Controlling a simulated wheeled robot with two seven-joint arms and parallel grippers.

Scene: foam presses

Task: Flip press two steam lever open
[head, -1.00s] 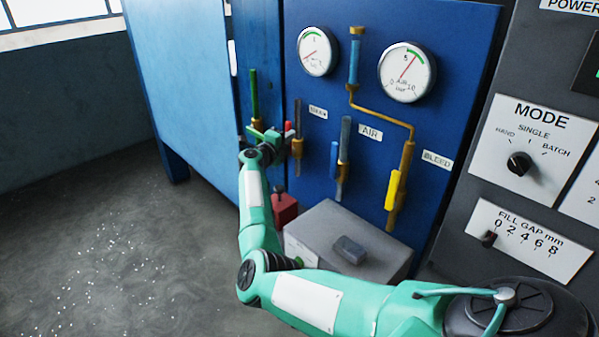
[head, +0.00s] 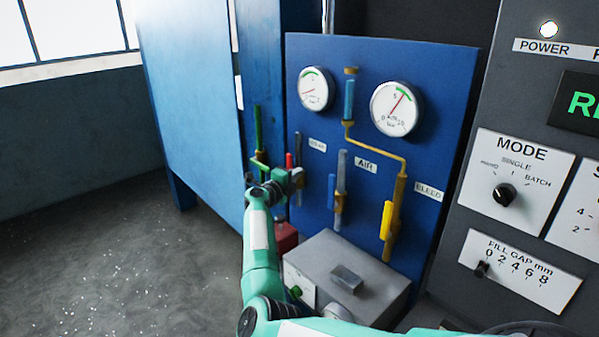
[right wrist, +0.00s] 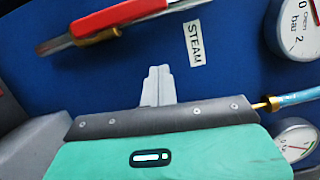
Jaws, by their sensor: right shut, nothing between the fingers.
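The red steam lever (head: 289,160) is on the blue panel, left of the STEAM label (head: 317,146). In the right wrist view the red lever (right wrist: 120,14) lies along a steel pipe at a brass valve (right wrist: 97,37). My right gripper (head: 298,178) is at this valve and hides part of it in the head view. In the right wrist view its fingertips (right wrist: 157,75) are together and empty, with blue panel visible between them and the lever. Whether any other part of the gripper touches the lever cannot be told. My left gripper is out of view.
The air valve's blue lever (head: 332,190) and the yellow bleed lever (head: 387,221) are to the right. A green pipe (head: 258,128) stands to the left. A grey box (head: 350,270) sits below. Two gauges are above, and a grey control panel (head: 455,225) is at right.

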